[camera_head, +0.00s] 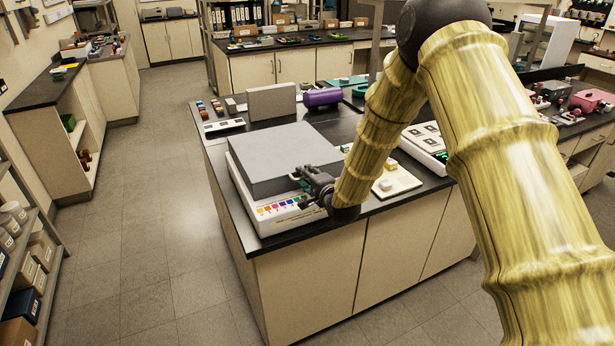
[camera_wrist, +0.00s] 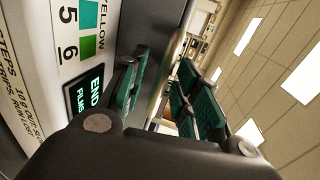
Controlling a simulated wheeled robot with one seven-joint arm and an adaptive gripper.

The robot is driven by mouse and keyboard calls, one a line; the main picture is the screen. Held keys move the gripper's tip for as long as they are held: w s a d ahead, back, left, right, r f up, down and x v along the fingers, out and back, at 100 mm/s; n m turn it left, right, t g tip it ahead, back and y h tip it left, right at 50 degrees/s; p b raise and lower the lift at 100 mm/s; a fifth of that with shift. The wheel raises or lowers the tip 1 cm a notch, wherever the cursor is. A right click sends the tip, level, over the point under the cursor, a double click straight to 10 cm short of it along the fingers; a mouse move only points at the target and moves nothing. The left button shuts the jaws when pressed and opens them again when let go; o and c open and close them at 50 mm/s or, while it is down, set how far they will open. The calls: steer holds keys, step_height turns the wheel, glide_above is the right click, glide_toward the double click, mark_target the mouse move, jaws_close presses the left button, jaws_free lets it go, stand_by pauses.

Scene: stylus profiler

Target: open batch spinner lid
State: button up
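The batch spinner (camera_head: 265,215) is a white box with a colour-coded front strip, on the near left part of the black-topped bench. Its flat grey lid (camera_head: 275,155) lies level on top and looks closed. My gripper (camera_head: 298,175) is at the lid's front edge, near the right corner. In the wrist view my gripper (camera_wrist: 163,78) has its green-padded fingers apart, with the dark grey lid (camera_wrist: 150,25) extending beyond and between them. I cannot tell whether either finger touches the lid. The spinner's labelled front (camera_wrist: 75,60) with a small green-text display is left of the fingers.
The floor left of the bench is clear.

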jaws_close()
steer(key=shift+r, duration=0.15)
